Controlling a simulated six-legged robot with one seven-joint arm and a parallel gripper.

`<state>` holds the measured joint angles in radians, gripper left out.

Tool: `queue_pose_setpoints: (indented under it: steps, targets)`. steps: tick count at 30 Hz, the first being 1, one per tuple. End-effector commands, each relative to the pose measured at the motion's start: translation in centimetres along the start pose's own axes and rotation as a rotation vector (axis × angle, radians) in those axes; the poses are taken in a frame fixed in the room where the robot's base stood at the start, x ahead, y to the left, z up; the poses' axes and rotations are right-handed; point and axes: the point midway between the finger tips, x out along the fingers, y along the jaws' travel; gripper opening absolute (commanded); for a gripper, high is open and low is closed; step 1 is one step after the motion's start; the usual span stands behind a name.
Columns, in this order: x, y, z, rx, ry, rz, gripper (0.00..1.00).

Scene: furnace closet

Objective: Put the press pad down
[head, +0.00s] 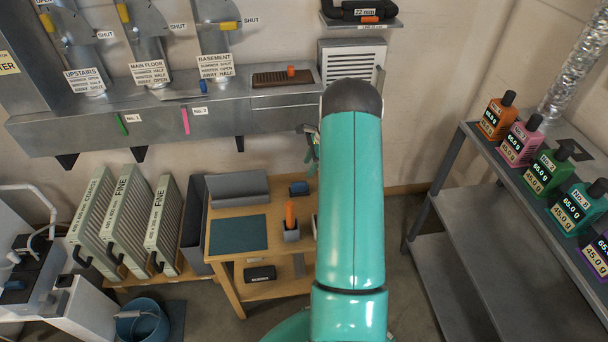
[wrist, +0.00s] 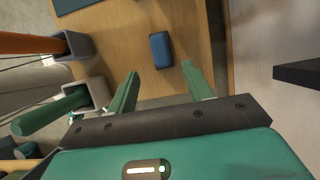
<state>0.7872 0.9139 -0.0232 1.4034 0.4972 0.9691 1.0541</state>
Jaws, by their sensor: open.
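A small dark blue block, which looks like the press pad (head: 299,188), lies on the wooden table (head: 222,258) near its back right. It also shows in the wrist view (wrist: 160,50), flat on the wood, just beyond and between my fingertips. My gripper (wrist: 160,70) is open with nothing between its green fingers. The fingers look apart from the pad; the height between them is hard to judge. In the head view my arm hides most of the gripper, with only a bit of it showing left of the arm.
A dark teal mat (head: 238,233), a grey tray (head: 238,200) and a grey holder with an orange handle (head: 291,235) share the table. In the wrist view a green handle (wrist: 48,110) stands in a grey holder close left of my fingers. A metal shelf (head: 150,130) runs above.

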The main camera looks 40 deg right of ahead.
Motion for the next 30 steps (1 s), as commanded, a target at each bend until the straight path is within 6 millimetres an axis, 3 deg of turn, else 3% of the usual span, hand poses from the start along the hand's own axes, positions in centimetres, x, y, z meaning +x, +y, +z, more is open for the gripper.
queue_pose_setpoints:
  steps: [3,9,13,20,24,30]
  targets:
    - [-1.3,0.0,0.0,0.000,0.000,0.000,0.51]
    - [-1.8,0.0,0.2,-0.004,0.000,0.000,0.51]
    - [-3.1,0.2,2.4,-0.070,0.013,-0.004,0.51]
    - [-9.1,3.4,12.1,-0.400,0.079,-0.017,0.51]
    - [-12.5,6.9,18.0,-0.634,0.125,-0.024,0.51]
    - [-16.6,13.3,24.8,-0.965,0.189,-0.034,0.51]
